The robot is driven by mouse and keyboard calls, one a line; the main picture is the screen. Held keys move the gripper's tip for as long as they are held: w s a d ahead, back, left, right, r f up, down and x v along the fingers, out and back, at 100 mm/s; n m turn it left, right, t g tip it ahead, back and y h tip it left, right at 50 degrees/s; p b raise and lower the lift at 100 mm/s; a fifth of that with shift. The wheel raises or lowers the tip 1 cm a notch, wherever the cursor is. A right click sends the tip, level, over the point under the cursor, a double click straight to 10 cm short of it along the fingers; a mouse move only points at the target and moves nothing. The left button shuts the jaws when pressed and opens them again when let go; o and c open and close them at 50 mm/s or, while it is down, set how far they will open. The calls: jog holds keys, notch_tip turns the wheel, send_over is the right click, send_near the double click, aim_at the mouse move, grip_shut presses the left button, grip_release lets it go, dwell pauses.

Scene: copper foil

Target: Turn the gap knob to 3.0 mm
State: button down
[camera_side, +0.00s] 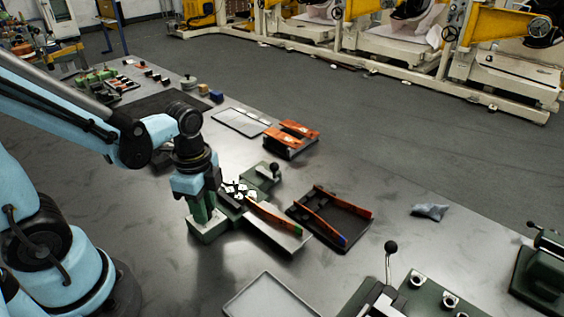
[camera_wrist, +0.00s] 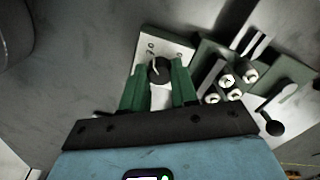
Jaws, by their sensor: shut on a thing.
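The gap knob (camera_wrist: 159,70) is a dark round knob with a light pointer line, on a pale plate (camera_wrist: 168,46) in the wrist view. My gripper (camera_wrist: 160,80) has green fingers on both sides of the knob and is shut on it. In the side view my gripper (camera_side: 203,215) points straight down at the pale-topped block (camera_side: 207,231), and its fingers hide the knob. I cannot read any scale or the knob's setting. The green device with white rollers (camera_side: 240,190) stands just right of the block, with a black ball lever (camera_side: 274,169).
An orange strip (camera_side: 272,217) lies on the device's pale outfeed plate (camera_side: 290,238). A dark tray (camera_side: 335,232) with orange strips is to the right. An orange-topped rack (camera_side: 290,138) and a flat pale tray (camera_side: 241,122) lie behind. A grey cloth (camera_side: 430,211) lies right.

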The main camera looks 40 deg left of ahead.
dwell(0.3)
jog(key=c, duration=0.9)
grip_release()
jog(key=shift+o, duration=0.2)
notch_tip(320, 180, up, 12)
dwell(0.4)
jog(key=w+n+t, duration=0.1)
jog(key=n+t, duration=0.1)
jog(key=n, duration=0.2)
jog(key=w+f+n+t, duration=0.1)
jog(key=n+t, duration=0.1)
jog(key=n, duration=0.2)
jog(key=w+d+f+n+t, duration=0.1)
jog(key=w+n+t, duration=0.1)
jog(key=n+t, duration=0.1)
jog(key=shift+n, duration=0.6)
